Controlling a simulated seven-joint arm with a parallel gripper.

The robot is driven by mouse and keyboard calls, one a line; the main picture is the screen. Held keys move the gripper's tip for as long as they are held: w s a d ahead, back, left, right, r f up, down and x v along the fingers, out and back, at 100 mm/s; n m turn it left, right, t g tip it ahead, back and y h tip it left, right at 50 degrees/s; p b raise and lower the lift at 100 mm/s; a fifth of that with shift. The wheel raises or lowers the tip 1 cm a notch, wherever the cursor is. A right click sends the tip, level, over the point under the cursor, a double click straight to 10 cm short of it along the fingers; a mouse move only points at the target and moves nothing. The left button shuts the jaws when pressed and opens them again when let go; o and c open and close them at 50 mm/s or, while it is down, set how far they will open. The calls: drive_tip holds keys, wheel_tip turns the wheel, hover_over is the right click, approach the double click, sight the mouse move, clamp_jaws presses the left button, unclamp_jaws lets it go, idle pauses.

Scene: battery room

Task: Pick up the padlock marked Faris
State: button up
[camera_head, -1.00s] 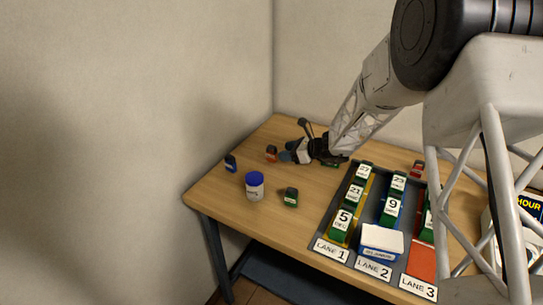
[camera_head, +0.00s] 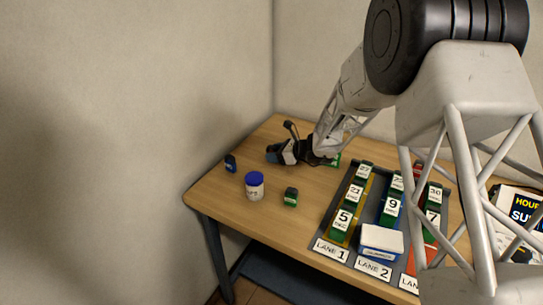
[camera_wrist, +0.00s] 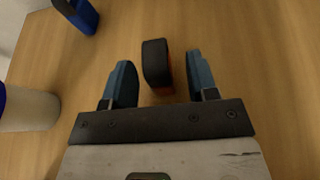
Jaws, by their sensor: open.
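Several small padlocks stand on the wooden table, and their name labels are too small to read, so I cannot tell which is marked Faris. A padlock with an orange body and black top (camera_wrist: 157,64) is between the open blue fingers of my gripper (camera_wrist: 160,80) in the wrist view; a gap shows on each side. In the head view my gripper (camera_head: 272,153) covers that padlock. A blue padlock (camera_head: 230,163) stands to the left, also in the wrist view (camera_wrist: 77,14). A green padlock (camera_head: 291,197) stands nearer the front.
A white jar with a blue lid (camera_head: 254,187) stands left of the green padlock, and also shows in the wrist view (camera_wrist: 28,110). A grey lane board (camera_head: 322,237) with numbered green blocks and a white box (camera_head: 381,241) fills the right. The table's front left is clear.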

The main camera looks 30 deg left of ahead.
drive_tip(key=shift+x, duration=1.05)
drive_tip(key=shift+c, duration=0.4)
clamp_jaws()
